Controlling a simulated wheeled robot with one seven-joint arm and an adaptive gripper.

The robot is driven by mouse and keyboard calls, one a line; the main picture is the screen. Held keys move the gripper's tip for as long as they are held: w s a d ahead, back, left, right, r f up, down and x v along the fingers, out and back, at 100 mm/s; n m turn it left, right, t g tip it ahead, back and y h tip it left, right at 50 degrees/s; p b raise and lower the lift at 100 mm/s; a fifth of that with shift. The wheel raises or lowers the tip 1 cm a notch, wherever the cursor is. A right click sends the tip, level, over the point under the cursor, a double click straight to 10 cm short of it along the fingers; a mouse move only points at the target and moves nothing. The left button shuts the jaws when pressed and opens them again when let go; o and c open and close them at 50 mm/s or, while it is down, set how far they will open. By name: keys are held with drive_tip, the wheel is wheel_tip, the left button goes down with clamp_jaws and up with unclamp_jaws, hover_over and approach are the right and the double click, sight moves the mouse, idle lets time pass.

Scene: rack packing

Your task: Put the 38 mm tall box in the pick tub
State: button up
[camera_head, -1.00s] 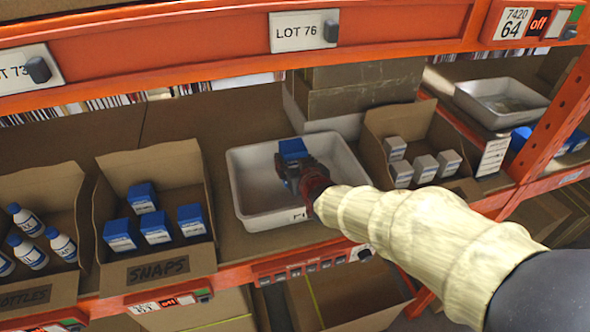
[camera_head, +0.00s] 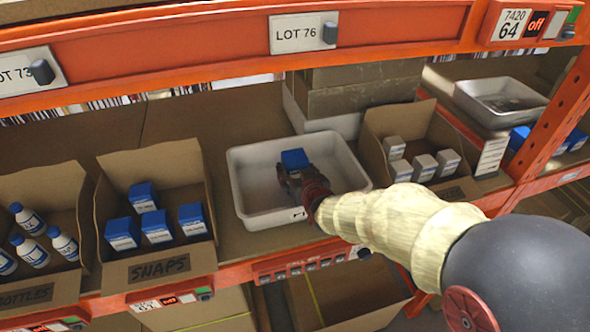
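The pick tub is a white tray (camera_head: 245,208) in the middle of the shelf. A small box with a blue top (camera_head: 294,158) shows inside its outline, towards the back, right at the fingers of my gripper (camera_head: 288,173). My gripper reaches into the tub from the front right. The box's height cannot be read from this view.
A cardboard bin marked SNAPS (camera_head: 158,267) with several blue-topped boxes stands left of the tub. A bin of bottles (camera_head: 45,285) is farther left. A bin of grey boxes (camera_head: 460,188) stands to the right. An orange shelf beam (camera_head: 200,62) runs above.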

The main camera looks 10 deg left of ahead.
drive_tip(key=o, duration=0.3)
drive_tip(key=shift+r, duration=0.2)
drive_tip(key=b+v, duration=0.2)
drive_tip(key=v, duration=1)
drive_tip(key=shift+f, duration=0.1)
drive_tip(key=s+d+r+m+g+h, duration=0.1)
drive_tip(key=s+d+h, duration=0.15)
drive_tip(key=d, duration=0.45)
drive_tip(key=s+d+r+m+g+h, duration=0.1)
drive_tip(key=s+d+r, duration=0.1)
drive_tip(key=s+d, duration=0.35)
drive_tip(key=s+d+m+g+h, duration=0.2)
drive_tip(key=s+d+m+g, duration=0.1)
drive_tip(key=s+d, duration=0.9)
drive_tip(key=s+g, duration=0.1)
drive_tip(key=s, duration=0.3)
drive_tip(key=shift+d+f, duration=0.25)
drive_tip(key=shift+d, duration=0.15)
drive_tip(key=shift+f, duration=0.15)
